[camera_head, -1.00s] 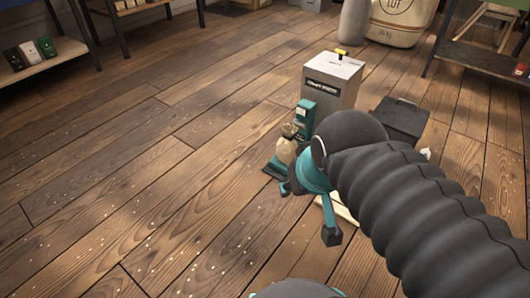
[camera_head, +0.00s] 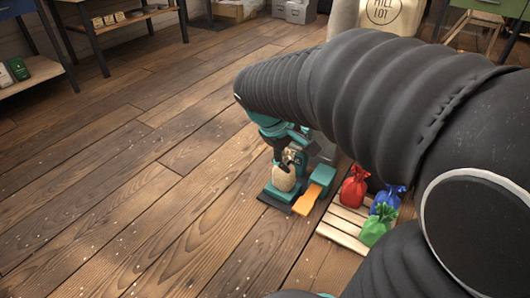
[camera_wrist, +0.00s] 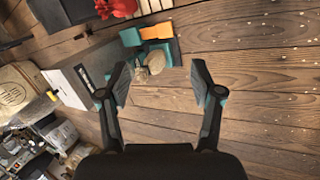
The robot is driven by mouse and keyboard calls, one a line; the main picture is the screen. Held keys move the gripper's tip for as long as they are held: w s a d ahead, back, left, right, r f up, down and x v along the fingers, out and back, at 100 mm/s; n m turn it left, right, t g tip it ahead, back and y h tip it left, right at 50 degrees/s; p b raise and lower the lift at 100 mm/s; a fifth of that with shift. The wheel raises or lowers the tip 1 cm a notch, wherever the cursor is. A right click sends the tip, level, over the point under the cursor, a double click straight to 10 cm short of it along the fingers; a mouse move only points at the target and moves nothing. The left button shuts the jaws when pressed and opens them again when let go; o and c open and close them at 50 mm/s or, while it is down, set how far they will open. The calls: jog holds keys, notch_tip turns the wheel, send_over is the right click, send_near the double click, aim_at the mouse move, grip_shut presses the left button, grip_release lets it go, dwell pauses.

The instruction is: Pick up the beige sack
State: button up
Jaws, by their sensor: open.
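The beige sack (camera_head: 284,178) stands upright, tied at the neck, on a teal stand (camera_head: 277,194) on the floor. My gripper (camera_head: 288,155) is at the sack's top in the head view, and its fingers partly hide the neck. In the wrist view the sack (camera_wrist: 156,63) shows beyond the fingertips, nearer the left finger. My gripper (camera_wrist: 163,78) is open there, with a wide gap between its fingers. I cannot tell whether a finger touches the sack.
An orange piece (camera_head: 307,200) lies right beside the stand. A slatted pallet (camera_head: 341,224) stands to the right, with a red sack (camera_head: 354,187), a blue sack (camera_head: 388,199) and a green sack (camera_head: 378,227). Wooden floor at left is clear. My arm hides much at right.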

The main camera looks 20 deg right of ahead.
jog(key=w+d+f+n+g+h+b, duration=0.1)
jog(key=w+d+f+n+h+b, duration=0.2)
jog(key=w+f, duration=0.7)
jog(key=w+d+f+n+h, duration=0.3)
jog(key=w+f+n+h, duration=0.2)
jog(key=w+f, duration=0.45)
jog(key=w+a+f+n+t+h+b, duration=0.1)
jog(key=w+a+f+n+t+h, duration=0.15)
jog(key=w+f+n, duration=0.6)
jog(key=w+a+f+n+t+h+b, duration=0.15)
jog(key=w+f+t, duration=0.25)
jog(key=f, duration=1)
jog(key=shift+s+f+b+x, duration=0.1)
jog(key=shift+b+x, duration=0.3)
jog(key=shift+x, duration=3.1)
jog(key=shift+s+f+b+x, duration=0.1)
jog(key=shift+b+x, duration=0.25)
jog(key=shift+x, duration=3.1)
jog(key=shift+c, duration=0.2)
